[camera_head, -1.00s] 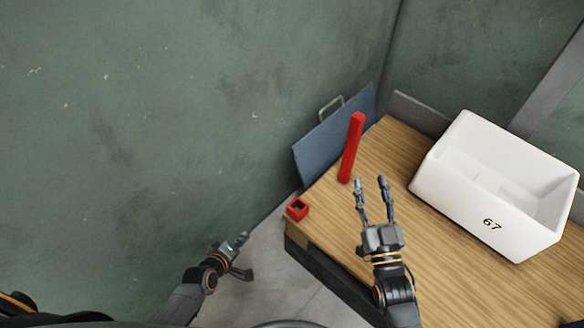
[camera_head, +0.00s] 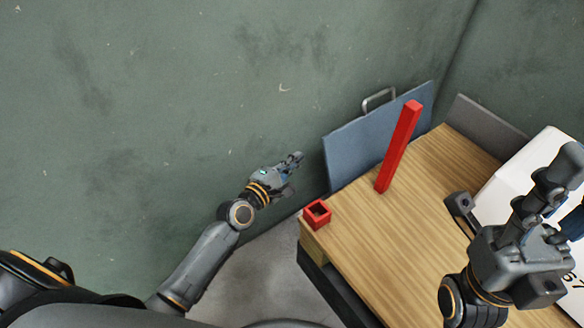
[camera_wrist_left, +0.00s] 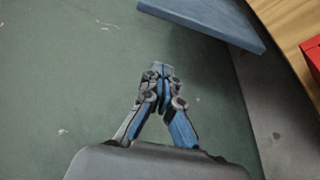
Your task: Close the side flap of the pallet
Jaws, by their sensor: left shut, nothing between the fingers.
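The side flap (camera_head: 370,142) is a blue panel with a grey handle (camera_head: 379,98). It stands tilted outward at the left edge of the wooden pallet top, beside the green wall. My left gripper (camera_head: 298,157) is shut and empty, just left of the flap and apart from it. In the left wrist view the shut fingertips (camera_wrist_left: 161,68) point toward the wall, with the blue flap (camera_wrist_left: 208,16) above and to the right. My right gripper (camera_head: 568,195) is over the pallet at the right, its fingers apart and partly cut off by the picture edge.
A red post (camera_head: 399,148) stands on the wooden top (camera_head: 385,235) near the flap. A red square socket (camera_head: 317,213) sits at the near left corner. A white crate (camera_head: 515,172) is partly hidden behind my right gripper. The green wall (camera_head: 180,100) bounds the left side.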

